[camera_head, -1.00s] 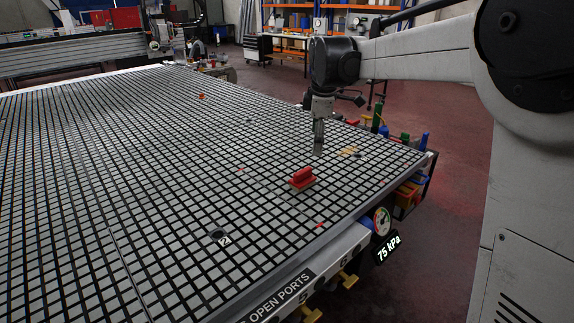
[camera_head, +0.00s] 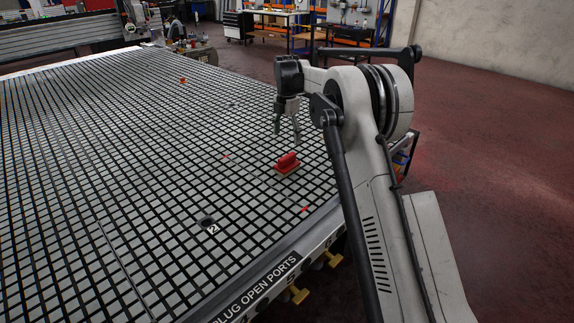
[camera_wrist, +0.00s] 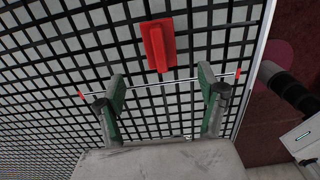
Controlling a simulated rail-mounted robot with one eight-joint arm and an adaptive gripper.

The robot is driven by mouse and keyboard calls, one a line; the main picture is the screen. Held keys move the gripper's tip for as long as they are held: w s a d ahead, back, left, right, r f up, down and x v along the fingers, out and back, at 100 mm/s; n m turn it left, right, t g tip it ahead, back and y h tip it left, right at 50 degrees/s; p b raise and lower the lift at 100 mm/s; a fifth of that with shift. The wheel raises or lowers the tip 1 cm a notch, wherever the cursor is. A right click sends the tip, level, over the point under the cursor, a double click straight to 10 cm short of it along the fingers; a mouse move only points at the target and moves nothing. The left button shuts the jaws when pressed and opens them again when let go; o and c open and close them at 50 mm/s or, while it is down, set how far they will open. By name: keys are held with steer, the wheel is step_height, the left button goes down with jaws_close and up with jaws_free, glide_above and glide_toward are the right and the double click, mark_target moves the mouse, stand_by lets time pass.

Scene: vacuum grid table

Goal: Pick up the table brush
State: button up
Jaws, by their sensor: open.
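The table brush is a red block with a raised red handle (camera_head: 287,160), lying on the gridded table near its right edge. In the wrist view the brush (camera_wrist: 158,43) lies beyond the fingertips, roughly centred between them. My gripper (camera_head: 286,134) points down above the table, just behind the brush in the head view.
The grid table (camera_head: 120,190) is mostly bare around the brush. A thin rod or line with red ends (camera_wrist: 238,72) crosses below the brush in the wrist view.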

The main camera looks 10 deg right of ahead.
mark_target(287, 156)
step_height(287, 156, down, 13)
steer(key=shift+d+f+p, duration=0.1)
steer(key=shift+p, duration=0.2)
stand_by(0.4)
steer(key=shift+c, duration=0.5)
steer(key=c, duration=1.3)
steer(key=shift+o, duration=0.2)
steer(key=shift+r, duration=0.6)
step_height(287, 156, up, 3)
steer(key=shift+f, duration=0.15)
steer(key=a+r, duration=0.2)
steer(key=a, duration=0.2)
steer(key=a+r, duration=0.3)
steer(key=s+a+r+b, duration=0.1)
steer(key=a+r, duration=0.1)
steer(key=a, duration=0.2)
steer(key=shift+a+r, duration=0.15)
steer(key=shift+a, duration=0.2)
